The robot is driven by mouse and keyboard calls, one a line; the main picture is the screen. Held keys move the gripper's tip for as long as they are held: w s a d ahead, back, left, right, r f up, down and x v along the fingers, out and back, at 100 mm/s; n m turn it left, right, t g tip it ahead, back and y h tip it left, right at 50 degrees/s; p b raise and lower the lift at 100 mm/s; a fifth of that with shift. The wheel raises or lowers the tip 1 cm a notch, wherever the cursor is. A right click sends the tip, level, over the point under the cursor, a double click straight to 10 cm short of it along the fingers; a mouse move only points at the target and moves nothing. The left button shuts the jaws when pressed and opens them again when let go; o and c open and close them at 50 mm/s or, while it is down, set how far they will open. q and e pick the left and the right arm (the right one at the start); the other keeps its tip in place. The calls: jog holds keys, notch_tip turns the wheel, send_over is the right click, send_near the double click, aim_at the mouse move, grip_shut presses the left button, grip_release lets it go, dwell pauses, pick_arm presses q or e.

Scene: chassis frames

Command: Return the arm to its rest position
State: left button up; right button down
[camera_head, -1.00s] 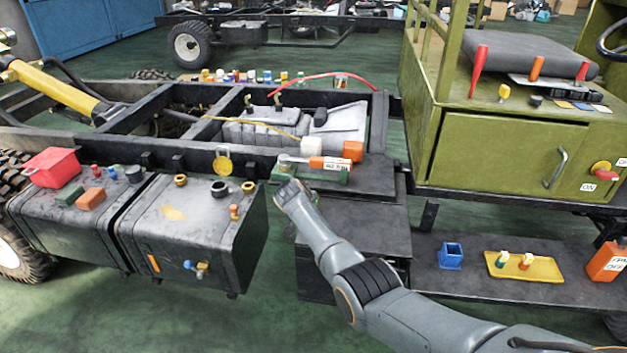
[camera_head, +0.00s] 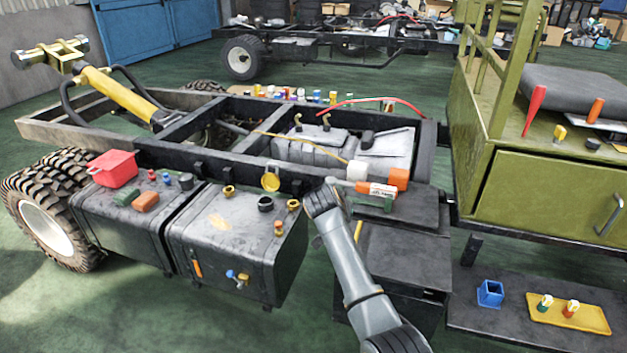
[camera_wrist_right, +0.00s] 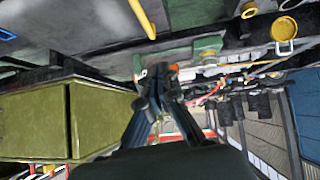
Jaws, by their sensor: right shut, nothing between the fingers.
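My right arm reaches up from the bottom centre of the head view. The end of its gripper (camera_head: 320,198) is beside the right edge of the dark tank (camera_head: 240,240), just below the frame rail. In the right wrist view the gripper (camera_wrist_right: 157,78) has its fingers together with nothing seen between them. My left gripper is not in view.
Caps and small fittings stand on the tanks, with a red bin (camera_head: 113,169) at left. A green cabinet (camera_head: 545,180) stands at right. Below it a shelf holds a blue holder (camera_head: 490,293) and a yellow tray (camera_head: 597,320). The floor in front of the tanks is clear.

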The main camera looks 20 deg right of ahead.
jog(key=s+f+n+g+y, duration=0.1)
jog(key=s+f, duration=0.3)
jog(key=s, duration=0.3)
jog(key=s+a+f+n+y, duration=0.1)
jog(key=s+f, duration=0.3)
jog(key=s, duration=0.4)
jog(key=s+f+n+g, duration=0.1)
jog(key=s+f+n, duration=0.1)
jog(key=s+f, duration=0.4)
jog(key=s+a+r+n+g+y, duration=0.1)
jog(key=s+a+r+n+y, duration=0.15)
jog(key=s, duration=0.95)
jog(key=s+a+r+n+y, duration=0.1)
jog(key=s+a+r+n, duration=0.15)
jog(key=s, duration=0.95)
notch_tip(320, 180, down, 27)
jog(key=s+a+g, duration=0.1)
jog(key=s+g, duration=0.1)
jog(key=s+d+f+g, duration=0.1)
jog(key=s+d+f, duration=0.2)
jog(key=s+f, duration=1.3)
jog(key=shift+s+f, duration=0.15)
jog(key=shift+f, duration=0.05)
